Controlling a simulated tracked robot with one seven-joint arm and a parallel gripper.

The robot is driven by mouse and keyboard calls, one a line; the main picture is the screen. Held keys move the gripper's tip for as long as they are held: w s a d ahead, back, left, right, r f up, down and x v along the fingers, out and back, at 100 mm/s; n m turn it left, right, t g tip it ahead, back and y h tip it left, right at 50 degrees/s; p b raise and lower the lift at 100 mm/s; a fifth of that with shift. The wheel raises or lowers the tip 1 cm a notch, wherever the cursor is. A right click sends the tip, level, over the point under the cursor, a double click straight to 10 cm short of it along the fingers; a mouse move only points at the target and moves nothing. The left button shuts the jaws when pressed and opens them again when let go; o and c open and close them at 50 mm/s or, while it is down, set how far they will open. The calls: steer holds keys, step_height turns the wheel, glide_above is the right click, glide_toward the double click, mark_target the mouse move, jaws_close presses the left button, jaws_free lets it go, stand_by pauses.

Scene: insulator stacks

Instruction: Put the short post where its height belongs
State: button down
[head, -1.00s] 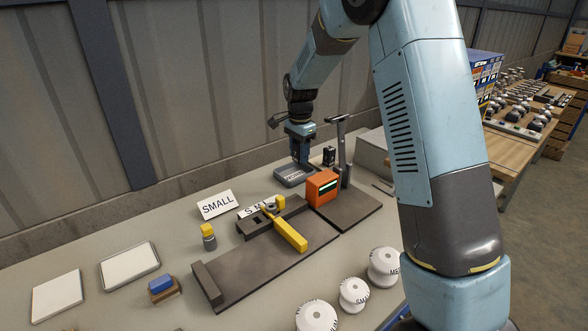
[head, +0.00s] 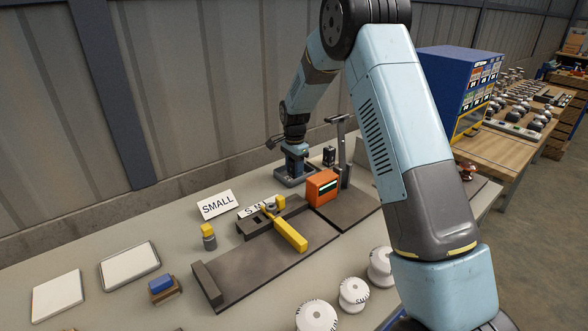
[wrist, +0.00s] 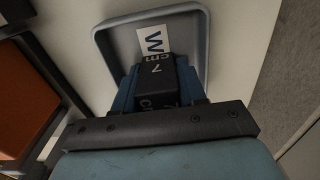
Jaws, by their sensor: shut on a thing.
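My gripper (head: 294,170) is at the back of the bench, low over a grey tray (head: 279,184). In the wrist view my gripper (wrist: 158,88) has its blue fingers shut on a black post (wrist: 154,72) marked "7 cm". The post is over the grey tray (wrist: 203,30), whose white label (wrist: 152,40) shows a "W"; the rest of the label is hidden. Whether the post touches the tray floor, I cannot tell. Another small black block (head: 329,155) stands to the right of the tray.
An orange box (head: 322,187) with a display and a grey T-topped stand (head: 343,150) are right of the tray. A dark fixture with a yellow handle (head: 289,234), a "SMALL" sign (head: 216,205) and white discs (head: 354,291) are nearer. Bench at the front left has pale trays (head: 129,265).

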steer(key=c, duration=0.6)
jaws_free()
steer(key=shift+c, duration=0.2)
steer(key=shift+r, duration=0.15)
step_height(320, 180, up, 12)
steer(key=shift+f, duration=0.1)
